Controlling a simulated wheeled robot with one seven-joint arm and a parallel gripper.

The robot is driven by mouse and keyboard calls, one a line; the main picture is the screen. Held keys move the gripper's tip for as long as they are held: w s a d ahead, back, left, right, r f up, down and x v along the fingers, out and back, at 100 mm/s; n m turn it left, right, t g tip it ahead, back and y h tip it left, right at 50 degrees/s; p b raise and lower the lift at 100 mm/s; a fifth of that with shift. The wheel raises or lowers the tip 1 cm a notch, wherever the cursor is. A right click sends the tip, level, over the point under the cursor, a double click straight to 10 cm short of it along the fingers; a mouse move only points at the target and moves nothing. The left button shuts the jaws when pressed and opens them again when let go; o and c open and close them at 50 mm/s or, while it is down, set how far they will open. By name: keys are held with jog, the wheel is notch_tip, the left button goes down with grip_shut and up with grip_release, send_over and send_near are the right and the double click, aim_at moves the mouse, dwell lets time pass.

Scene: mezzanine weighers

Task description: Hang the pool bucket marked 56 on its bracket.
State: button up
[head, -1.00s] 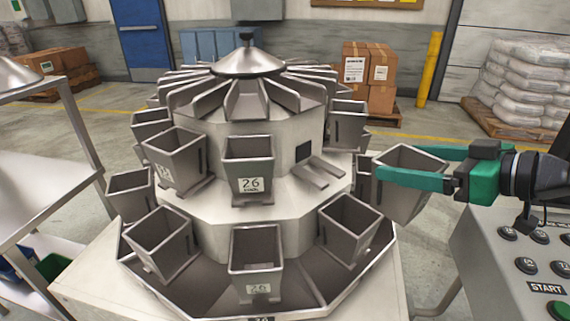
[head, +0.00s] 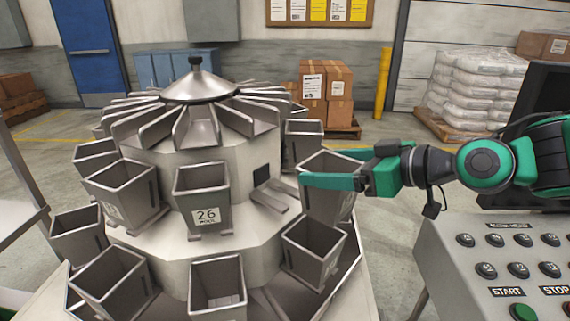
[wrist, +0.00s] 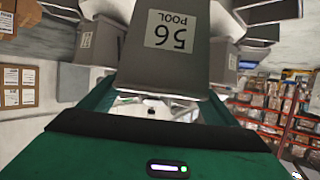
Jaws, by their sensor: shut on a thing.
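The pool bucket marked 56 (head: 340,205) is a grey metal open-topped bucket, upright at the right side of the weigher. Its "56 POOL" label shows upside down in the wrist view (wrist: 170,32). My gripper (head: 318,181) is shut on this bucket from the right, its green near finger along the bucket's upper part. An empty bracket (head: 272,196) with two prongs juts from the weigher's upper tier, below a dark square opening (head: 261,173). The bucket is just right of the bracket in the picture; whether they touch I cannot tell.
A bucket marked 26 (head: 202,200) hangs left of the empty bracket. A lower bucket (head: 313,250) stands below it and another bucket (head: 301,143) behind it. A control panel (head: 500,260) stands at front right. Boxes (head: 325,95) and sacks (head: 475,90) are farther back.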

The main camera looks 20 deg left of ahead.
jog(key=w+a+f, duration=0.1)
jog(key=w+a, duration=0.4)
jog(key=a, duration=0.7)
jog(key=shift+a+f, duration=0.2)
jog(key=o, duration=1.5)
jog(key=shift+f, duration=0.1)
jog(key=shift+d, duration=0.1)
